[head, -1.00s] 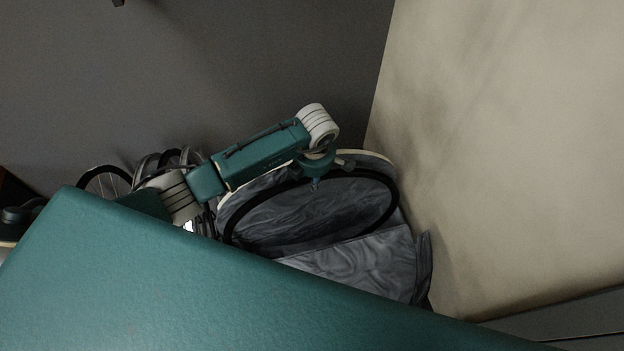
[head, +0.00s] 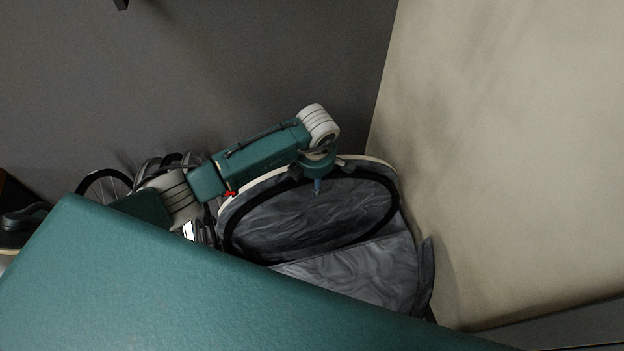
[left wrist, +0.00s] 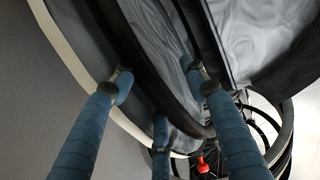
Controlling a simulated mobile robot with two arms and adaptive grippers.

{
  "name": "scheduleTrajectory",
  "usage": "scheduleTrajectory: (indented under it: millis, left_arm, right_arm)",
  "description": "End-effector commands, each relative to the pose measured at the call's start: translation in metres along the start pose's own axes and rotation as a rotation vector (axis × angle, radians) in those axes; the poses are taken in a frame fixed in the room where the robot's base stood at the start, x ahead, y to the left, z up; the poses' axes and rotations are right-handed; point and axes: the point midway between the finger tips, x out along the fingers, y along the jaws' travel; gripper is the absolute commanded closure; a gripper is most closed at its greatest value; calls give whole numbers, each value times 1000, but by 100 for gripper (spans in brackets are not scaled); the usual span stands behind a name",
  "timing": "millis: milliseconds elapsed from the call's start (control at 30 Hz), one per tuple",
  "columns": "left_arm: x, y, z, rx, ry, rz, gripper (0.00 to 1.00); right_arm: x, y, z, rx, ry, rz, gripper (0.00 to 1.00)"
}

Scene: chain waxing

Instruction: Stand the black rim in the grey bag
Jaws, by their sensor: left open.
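The grey bag (head: 360,275) stands open in the corner, its round back panel edged in white. The large black rim (head: 394,197) is upright and leaning, inside the outline of the bag's back panel; its lower edge meets the grey front panel. My left gripper (head: 318,186) is at the rim's upper part. In the left wrist view, its blue fingers (left wrist: 158,92) are spread apart on both sides of the black rim (left wrist: 140,62), not closed on it. Whether they touch it I cannot tell. My right gripper is out of view.
Several bicycle wheels (head: 103,187) stand left of the bag, partly hidden. A small red part (head: 231,193) is by the bag's left edge. A beige wall (head: 500,150) is close on the right and a dark grey wall (head: 200,70) is behind.

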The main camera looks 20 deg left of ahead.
Motion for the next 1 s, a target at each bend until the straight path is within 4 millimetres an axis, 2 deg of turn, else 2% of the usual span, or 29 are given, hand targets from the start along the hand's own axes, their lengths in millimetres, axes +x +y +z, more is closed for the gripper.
scheduleTrajectory:
  millis: [167,500,700,833,1000]
  left_arm:
    - [-9,2,-1,0,1,4,54]
    - [-78,2,0,2,-3,7,54]
    - [-109,1,0,0,-1,3,54]
    - [-118,0,0,1,0,1,54]
    - [-120,0,0,0,1,1,54]
  right_arm:
    - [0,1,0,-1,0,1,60]
    - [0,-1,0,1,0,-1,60]
    - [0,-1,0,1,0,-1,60]
    - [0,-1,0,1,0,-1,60]
    - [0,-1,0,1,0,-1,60]
